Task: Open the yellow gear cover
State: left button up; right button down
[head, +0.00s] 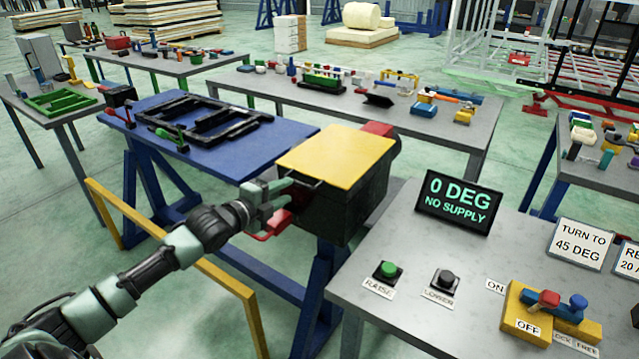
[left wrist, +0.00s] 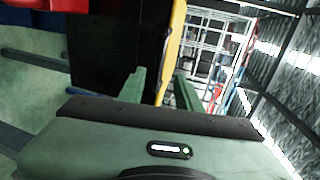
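The yellow gear cover (head: 337,157) lies flat and closed on top of a dark gear box (head: 345,208). A thin dark handle (head: 303,180) shows at its front left edge. My left gripper (head: 290,192) is at this edge, close to the handle. In the left wrist view, the fingers of my left gripper (left wrist: 160,88) are apart, and the yellow cover (left wrist: 170,45) shows edge-on beyond the gap between them. I see nothing clearly clamped; whether a finger touches the handle cannot be told. My right gripper is not in view.
A red lever (head: 270,226) sticks out low, just below my left gripper. A blue table (head: 205,150) with a black frame stands behind left. The grey control table (head: 400,245) at right carries buttons, a yellow switch block (head: 525,306) and a display (head: 457,201) reading "0 DEG NO SUPPLY".

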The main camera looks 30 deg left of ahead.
aim_at(298, 185)
pick_arm(q)
jog(key=shift+p+x, duration=0.5)
jog(key=shift+x, duration=3.2)
jog(key=shift+a+f, duration=0.1)
jog(key=shift+a, duration=0.05)
grip_shut()
